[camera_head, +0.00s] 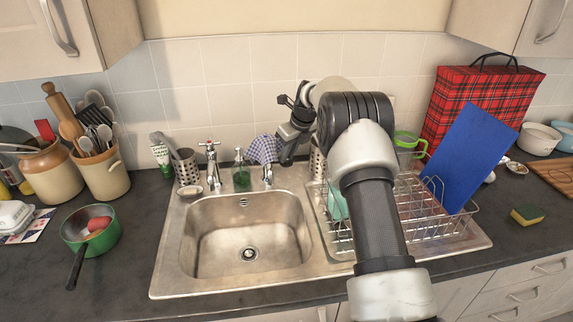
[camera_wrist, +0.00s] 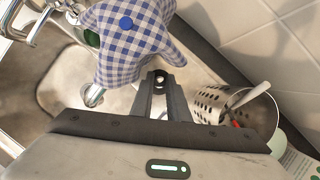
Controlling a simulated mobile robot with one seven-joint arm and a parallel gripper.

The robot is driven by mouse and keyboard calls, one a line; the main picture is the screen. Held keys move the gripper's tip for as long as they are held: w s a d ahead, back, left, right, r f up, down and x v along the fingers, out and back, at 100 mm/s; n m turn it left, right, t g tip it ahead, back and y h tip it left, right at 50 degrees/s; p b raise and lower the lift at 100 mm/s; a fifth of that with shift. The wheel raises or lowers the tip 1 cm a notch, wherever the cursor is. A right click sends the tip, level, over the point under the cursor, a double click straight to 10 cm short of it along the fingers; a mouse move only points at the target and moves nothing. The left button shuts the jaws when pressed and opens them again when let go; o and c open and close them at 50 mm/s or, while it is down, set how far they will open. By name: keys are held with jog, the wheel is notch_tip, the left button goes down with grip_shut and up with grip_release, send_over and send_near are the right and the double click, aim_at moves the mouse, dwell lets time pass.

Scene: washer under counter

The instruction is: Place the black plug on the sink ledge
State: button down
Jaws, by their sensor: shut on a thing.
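My gripper (camera_head: 287,158) is behind the sink (camera_head: 248,240), at its right rear corner, pointing down. In the wrist view its fingers (camera_wrist: 160,82) are shut on a small dark thing with a shiny metal spot, which looks like the black plug (camera_wrist: 160,76). Most of the plug is hidden by the fingers, and I cannot make it out in the head view. The steel sink ledge (camera_head: 222,187) runs behind the basin; it also shows below the fingers in the wrist view (camera_wrist: 118,101). I cannot tell whether the plug touches the ledge.
A blue checked cloth (camera_wrist: 130,42) hangs beside my fingers, by a tap (camera_head: 267,175). A perforated steel holder (camera_wrist: 208,103) with utensils stands to the right. A soap bottle (camera_head: 240,178) and another tap (camera_head: 211,160) stand along the ledge. A dish rack (camera_head: 440,236) is right of the basin.

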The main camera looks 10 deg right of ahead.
aim_at(288, 162)
jog(key=shift+w, duration=0.95)
notch_tip(288, 162, down, 6)
jog(key=shift+f+p, duration=0.15)
jog(key=shift+p, duration=0.25)
jog(key=shift+w+f, duration=0.3)
jog(key=shift+w, duration=0.1)
jog(key=shift+f, duration=0.2)
jog(key=c, duration=1.7)
grip_release()
jog(key=shift+r, duration=0.1)
